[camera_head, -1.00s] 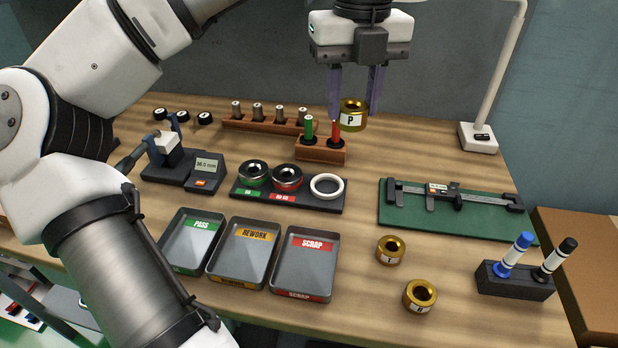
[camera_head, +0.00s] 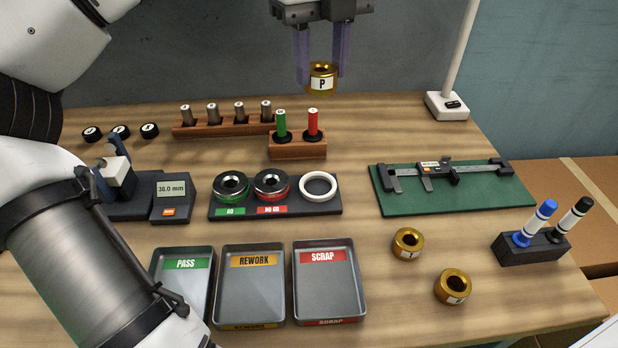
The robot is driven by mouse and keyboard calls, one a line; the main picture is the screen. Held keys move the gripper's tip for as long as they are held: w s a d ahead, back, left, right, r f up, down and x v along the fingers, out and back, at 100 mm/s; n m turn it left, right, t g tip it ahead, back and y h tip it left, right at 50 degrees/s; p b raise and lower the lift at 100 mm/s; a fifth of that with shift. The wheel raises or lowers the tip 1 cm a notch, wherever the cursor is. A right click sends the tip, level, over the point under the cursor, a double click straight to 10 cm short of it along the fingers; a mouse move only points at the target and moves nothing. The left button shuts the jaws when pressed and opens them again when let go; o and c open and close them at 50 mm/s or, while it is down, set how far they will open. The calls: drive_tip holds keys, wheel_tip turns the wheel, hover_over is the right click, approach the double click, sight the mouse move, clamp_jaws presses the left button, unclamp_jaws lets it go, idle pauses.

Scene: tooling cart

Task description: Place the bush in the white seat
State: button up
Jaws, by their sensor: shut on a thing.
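My gripper (camera_head: 322,72) is shut on a brass bush (camera_head: 322,84) with a white label marked P. It holds the bush upright in the air above the back of the cart top, behind the red and green plugs. The white seat (camera_head: 319,186) is a white ring at the right end of a black base, and its middle looks empty. The bush is apart from the seat, farther back and higher. Two more brass bushes stand on the wood at the front right, one (camera_head: 407,244) behind the other (camera_head: 453,287); their labels are hard to read.
Green GO (camera_head: 232,186) and red NO GO (camera_head: 271,186) rings share the black base. A wooden plug block (camera_head: 298,147) stands behind it. PASS, REWORK and SCRAP (camera_head: 329,284) trays lie in front. A caliper lies on a green mat (camera_head: 456,203); a marker holder (camera_head: 532,247) is at right.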

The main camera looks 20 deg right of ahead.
wheel_tip(320, 180, down, 19)
drive_tip(key=shift+f, duration=0.1)
idle(0.3)
drive_tip(key=shift+f, duration=0.15)
drive_tip(key=o, duration=1.2)
wheel_tip(320, 180, up, 12)
drive_tip(key=shift+r, duration=0.2)
